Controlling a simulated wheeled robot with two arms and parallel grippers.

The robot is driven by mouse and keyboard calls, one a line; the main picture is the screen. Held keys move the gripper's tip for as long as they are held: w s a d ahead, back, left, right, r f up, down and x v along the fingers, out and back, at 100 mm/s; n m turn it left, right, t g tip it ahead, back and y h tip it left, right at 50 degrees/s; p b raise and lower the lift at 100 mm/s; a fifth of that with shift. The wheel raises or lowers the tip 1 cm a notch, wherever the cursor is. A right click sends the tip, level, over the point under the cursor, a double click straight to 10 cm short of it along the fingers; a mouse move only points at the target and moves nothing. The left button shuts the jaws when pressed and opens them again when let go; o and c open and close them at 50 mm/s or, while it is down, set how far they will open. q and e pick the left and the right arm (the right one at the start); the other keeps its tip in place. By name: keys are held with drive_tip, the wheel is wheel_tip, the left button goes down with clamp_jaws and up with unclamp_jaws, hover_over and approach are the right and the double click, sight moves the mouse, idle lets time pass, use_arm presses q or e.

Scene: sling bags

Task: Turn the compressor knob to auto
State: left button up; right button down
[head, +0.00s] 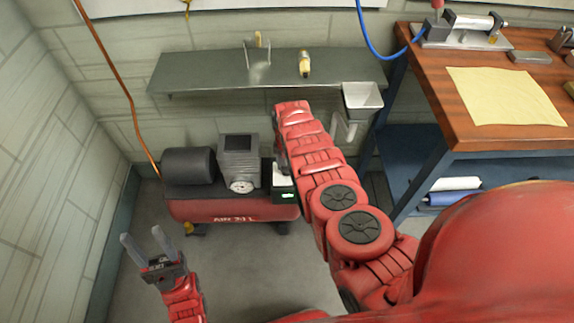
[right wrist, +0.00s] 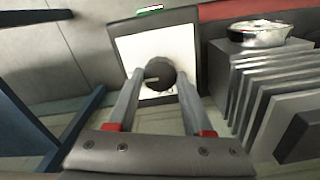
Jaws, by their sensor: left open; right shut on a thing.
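The red compressor (head: 190,209) stands on the floor against the back wall, with a small control box (head: 284,196) with a green display at its right end. In the right wrist view, the round dark knob (right wrist: 160,73) sits on the box's white plate (right wrist: 190,45). A pale mark on the knob points left; no label is readable. My right gripper (right wrist: 160,80) is shut on the knob, one finger on each side. In the head view my right arm hides the knob. My left gripper (head: 142,243) is open and empty, left of and nearer than the compressor.
A grey shelf (head: 200,75) on the wall hangs above the compressor. A wooden workbench (head: 470,105) with blue legs stands at the right. Grey fins (right wrist: 265,95) and a gauge (right wrist: 258,34) lie close to my right gripper. The floor at the front left is clear.

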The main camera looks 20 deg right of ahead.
sight(287, 168)
drive_tip(key=shift+c, duration=1.5)
unclamp_jaws()
wheel_tip(287, 168, up, 4)
drive_tip(key=p, duration=0.3)
drive_tip(key=shift+w, duration=0.1)
wheel_tip(287, 168, up, 13)
drive_tip(key=p, duration=0.1)
drive_tip(key=shift+r, duration=0.15)
